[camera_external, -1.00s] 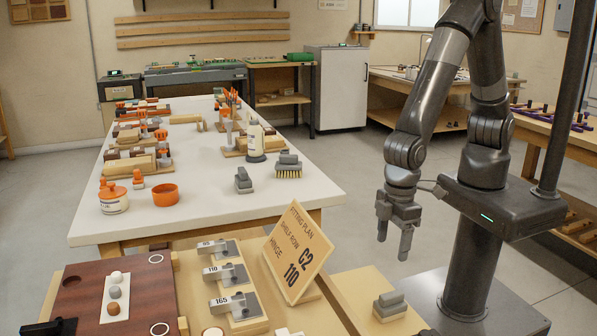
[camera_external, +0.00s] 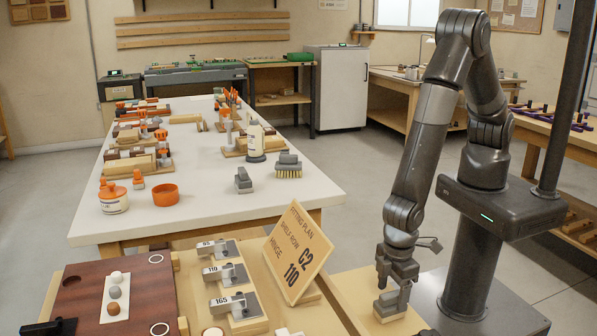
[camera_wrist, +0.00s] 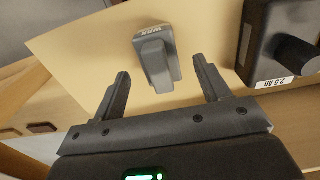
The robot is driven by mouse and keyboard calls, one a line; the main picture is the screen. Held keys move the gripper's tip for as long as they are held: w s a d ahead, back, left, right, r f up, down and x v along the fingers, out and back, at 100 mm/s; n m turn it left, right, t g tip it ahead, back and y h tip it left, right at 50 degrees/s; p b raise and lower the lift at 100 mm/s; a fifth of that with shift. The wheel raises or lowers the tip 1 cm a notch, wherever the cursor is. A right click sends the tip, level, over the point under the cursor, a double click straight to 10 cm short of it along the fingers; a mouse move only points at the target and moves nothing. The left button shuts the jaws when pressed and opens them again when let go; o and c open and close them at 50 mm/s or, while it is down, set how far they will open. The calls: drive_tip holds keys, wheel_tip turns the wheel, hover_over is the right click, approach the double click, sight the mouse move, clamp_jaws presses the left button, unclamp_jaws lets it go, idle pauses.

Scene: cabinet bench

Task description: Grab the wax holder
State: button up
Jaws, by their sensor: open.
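The wax holder (camera_wrist: 153,52) is a grey block with a raised grip and a label that seems to read "WAX". It stands on a light wooden board. In the wrist view the open fingers of my gripper (camera_wrist: 160,72) lie to either side of the holder's near end, with gaps on both sides and no contact visible.
A dark battery-like block (camera_wrist: 285,45) marked "2.5 Ah" stands close to the right finger in the wrist view. A fitting plan sign (camera_external: 297,252) and several hinge blocks (camera_external: 232,281) stand to the left. A long white table (camera_external: 200,210) lies beyond.

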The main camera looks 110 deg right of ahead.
sight(392, 294)
drive_tip(key=shift+f, duration=1.85)
drive_tip(key=shift+c, duration=0.2)
drive_tip(key=c, duration=1.1)
drive_tip(key=shift+r, duration=0.15)
